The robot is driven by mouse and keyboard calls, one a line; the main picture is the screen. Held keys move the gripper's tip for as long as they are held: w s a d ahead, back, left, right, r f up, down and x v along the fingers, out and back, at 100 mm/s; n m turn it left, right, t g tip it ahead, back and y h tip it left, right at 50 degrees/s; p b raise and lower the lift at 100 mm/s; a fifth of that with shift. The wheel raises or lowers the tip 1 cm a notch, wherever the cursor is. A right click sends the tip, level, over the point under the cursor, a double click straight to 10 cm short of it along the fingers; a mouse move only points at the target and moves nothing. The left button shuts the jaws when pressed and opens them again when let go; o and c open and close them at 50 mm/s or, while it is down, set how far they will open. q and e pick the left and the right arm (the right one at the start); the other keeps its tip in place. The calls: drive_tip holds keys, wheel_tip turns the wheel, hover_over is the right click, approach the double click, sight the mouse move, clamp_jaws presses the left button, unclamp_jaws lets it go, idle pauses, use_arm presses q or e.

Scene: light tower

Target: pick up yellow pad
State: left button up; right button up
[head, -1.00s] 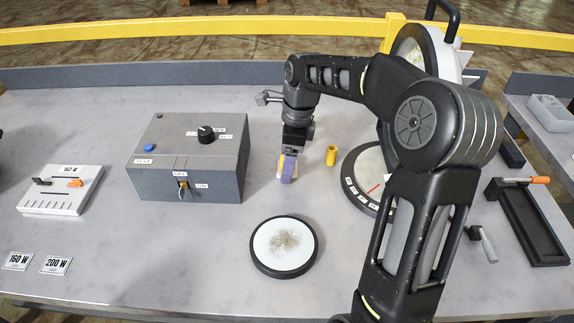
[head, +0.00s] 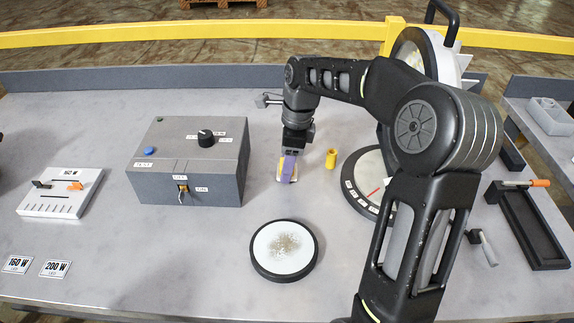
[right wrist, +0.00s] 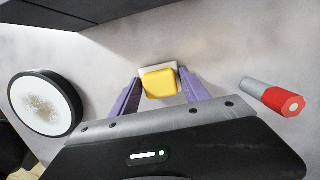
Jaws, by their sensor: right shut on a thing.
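The yellow pad (right wrist: 160,83) shows in the right wrist view between the two purple fingers of my right gripper (right wrist: 158,78). A pale layer shows behind its yellow face. In the head view my right gripper (head: 288,168) points down over the middle of the table, with the yellow pad (head: 280,164) partly hidden by a purple finger. The gripper is shut on the pad. The pad is at or close to the tabletop; I cannot tell if it touches. My left gripper is not in view.
A grey control box (head: 188,178) stands left of the gripper. A yellow cylinder (head: 331,158) stands close on the right. A round black-rimmed dish (head: 284,267) lies in front. A red-ended grey cylinder (right wrist: 275,97) lies beside the gripper.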

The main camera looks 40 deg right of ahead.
wheel_tip(320, 180, up, 10)
drive_tip(key=shift+f, duration=0.1)
idle(0.6)
drive_tip(key=o, duration=0.8)
drive_tip(key=c, duration=0.6)
drive_tip(key=shift+c, duration=0.2)
drive_tip(key=shift+s, duration=0.1)
